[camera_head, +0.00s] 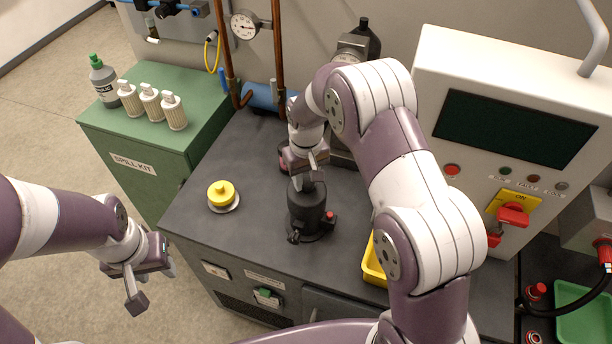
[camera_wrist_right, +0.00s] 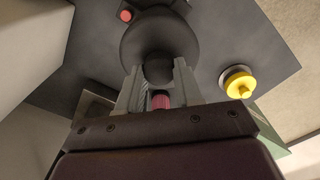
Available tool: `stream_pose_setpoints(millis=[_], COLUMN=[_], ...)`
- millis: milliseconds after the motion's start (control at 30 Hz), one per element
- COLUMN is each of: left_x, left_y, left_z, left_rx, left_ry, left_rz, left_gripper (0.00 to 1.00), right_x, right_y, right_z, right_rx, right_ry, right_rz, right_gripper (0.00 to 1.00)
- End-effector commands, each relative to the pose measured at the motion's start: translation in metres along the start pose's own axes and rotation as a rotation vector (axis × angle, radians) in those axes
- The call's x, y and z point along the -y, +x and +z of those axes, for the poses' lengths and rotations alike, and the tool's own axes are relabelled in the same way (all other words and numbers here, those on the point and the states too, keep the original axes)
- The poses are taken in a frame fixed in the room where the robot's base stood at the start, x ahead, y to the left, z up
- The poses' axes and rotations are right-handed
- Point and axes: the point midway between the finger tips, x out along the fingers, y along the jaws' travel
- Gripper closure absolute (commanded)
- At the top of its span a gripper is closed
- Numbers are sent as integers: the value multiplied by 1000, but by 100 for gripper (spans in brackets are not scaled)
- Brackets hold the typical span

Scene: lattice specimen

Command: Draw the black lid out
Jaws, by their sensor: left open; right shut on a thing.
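A black, round-shouldered lid (camera_head: 297,203) sits upright on the dark worktop, on or over a dark base whose join I cannot make out. My right gripper (camera_head: 307,181) reaches down from above and is shut on the knob at the lid's top. In the right wrist view, the two fingers stand on either side of the dark knob (camera_wrist_right: 158,70), with the wide black lid (camera_wrist_right: 160,38) beyond. My left gripper (camera_head: 152,284) is open and empty, over the floor in front of the green cabinet.
A yellow knobbed cap (camera_head: 221,193) on a pale disc stands left of the lid. A red knob (camera_head: 330,216) is close at its right. A yellow tray (camera_head: 374,264) lies further right, partly behind my right arm. A control box (camera_head: 505,120) stands right.

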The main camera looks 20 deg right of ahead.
Motion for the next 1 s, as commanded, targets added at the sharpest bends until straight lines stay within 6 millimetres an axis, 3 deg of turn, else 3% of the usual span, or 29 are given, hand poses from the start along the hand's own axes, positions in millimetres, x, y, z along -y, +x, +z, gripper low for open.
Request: stream_pose_setpoints(millis=[1000], left_x=[0], left_y=[-8], left_z=[-1], left_rx=[0], left_ry=[0], left_rz=[0], left_gripper=[57], right_x=[0], right_y=[-10], right_z=[0], right_rx=[0], right_ry=[0], right_rz=[0], right_gripper=[92])
